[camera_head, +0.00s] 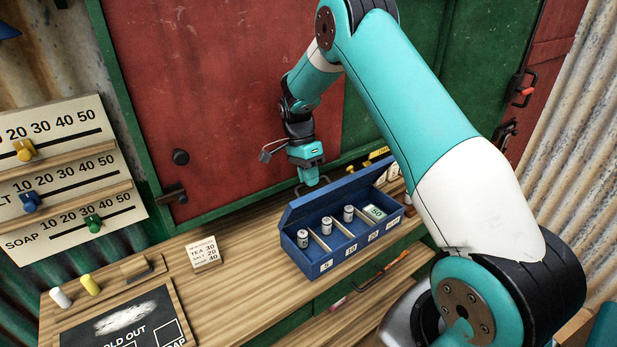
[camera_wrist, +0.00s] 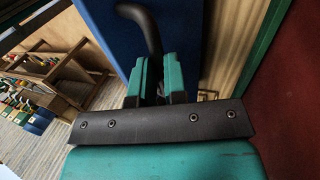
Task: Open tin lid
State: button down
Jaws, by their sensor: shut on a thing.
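The blue tin (camera_head: 301,265) stands on the wooden counter. Its lid (camera_head: 335,196) is raised at the back, so the compartments show. Three hold small upright cylinders and the far right one holds a green 50 note (camera_head: 375,212). My gripper (camera_head: 312,184) is at the lid's upper edge, shut on the dark lid handle. In the wrist view, the teal jaws (camera_wrist: 162,78) close at the curved black handle (camera_wrist: 145,25) in front of the blue lid (camera_wrist: 95,22). The exact contact is partly hidden by the jaws.
A chalkboard (camera_head: 125,325) and chalks lie at the front left. A slider board (camera_head: 65,175) is at the left wall. The red shutter (camera_head: 230,110) is close behind my gripper. Bare counter (camera_head: 235,295) lies before the tin.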

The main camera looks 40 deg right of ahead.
jog(key=shift+f, duration=0.4)
jog(key=c, duration=1.2)
grip_release()
jog(key=shift+w, duration=0.1)
jog(key=shift+o, duration=0.2)
notch_tip(320, 180, up, 20)
jog(key=shift+r, duration=0.15)
